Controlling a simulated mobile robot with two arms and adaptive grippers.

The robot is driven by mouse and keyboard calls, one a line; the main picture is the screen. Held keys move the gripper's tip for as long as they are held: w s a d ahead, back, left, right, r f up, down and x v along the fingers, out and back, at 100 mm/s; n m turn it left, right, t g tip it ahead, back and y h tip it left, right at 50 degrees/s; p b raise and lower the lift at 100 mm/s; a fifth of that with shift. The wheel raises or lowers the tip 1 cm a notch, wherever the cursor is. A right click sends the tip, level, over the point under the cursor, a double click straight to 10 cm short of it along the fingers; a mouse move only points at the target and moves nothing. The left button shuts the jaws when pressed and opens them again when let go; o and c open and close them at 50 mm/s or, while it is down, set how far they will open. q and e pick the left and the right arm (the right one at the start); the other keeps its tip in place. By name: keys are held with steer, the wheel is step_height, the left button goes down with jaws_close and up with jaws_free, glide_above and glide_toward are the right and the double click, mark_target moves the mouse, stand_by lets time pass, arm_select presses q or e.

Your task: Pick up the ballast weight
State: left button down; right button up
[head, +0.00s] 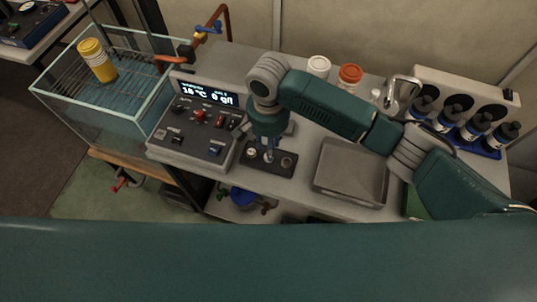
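My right gripper (269,153) points down over a small dark holder plate (262,165) on the bench, beside the control box. A small pale round piece (251,153) sits on the plate just left of the fingers. A darker round piece (287,161) sits to their right. These look like small weights, but I cannot tell which is the ballast weight. The fingertips are small and close together, and I cannot tell whether they hold anything. My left gripper is not in view.
A glass tank (88,108) at the left holds a yellow cylinder (97,60) on a wire rack. The control box (196,135) has a lit display. A grey tray (350,173) lies right of the plate. Several dark-capped bottles (470,125) and white (318,67) and orange-lidded (349,76) jars stand behind.

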steer(key=shift+w+f, duration=0.1)
steer(key=shift+f, duration=0.3)
step_height(320, 180, down, 4)
steer(key=shift+r+p, duration=0.2)
steer(key=shift+p, duration=0.65)
steer(key=shift+f, duration=0.5)
steer(key=c, duration=0.7)
